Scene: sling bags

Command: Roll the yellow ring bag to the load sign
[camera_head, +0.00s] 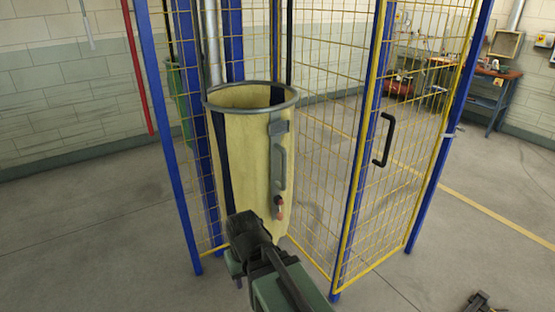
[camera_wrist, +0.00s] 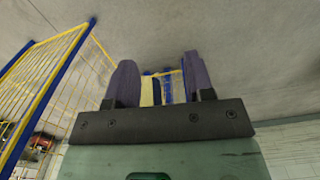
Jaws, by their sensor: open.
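The yellow ring bag (camera_head: 245,150) stands upright in the head view, a tall open-topped bag with a grey ring rim, a grey side handle and a dark stripe. It stands at the blue-and-yellow mesh cage. My arm hides its lower front. My gripper shows in the wrist view (camera_wrist: 160,80), its two dark purple fingers apart. A pale yellow strip and a blue post show between the fingers; I cannot tell whether the strip is the bag. I see nothing held. No load sign is visible.
The mesh panel with a black handle (camera_head: 384,140) stands right of the bag. A blue post (camera_head: 170,130) rises at the left. A workbench (camera_head: 470,75) is at the back right. Grey floor (camera_head: 80,220) is open at left, and a dark object (camera_head: 478,302) lies at lower right.

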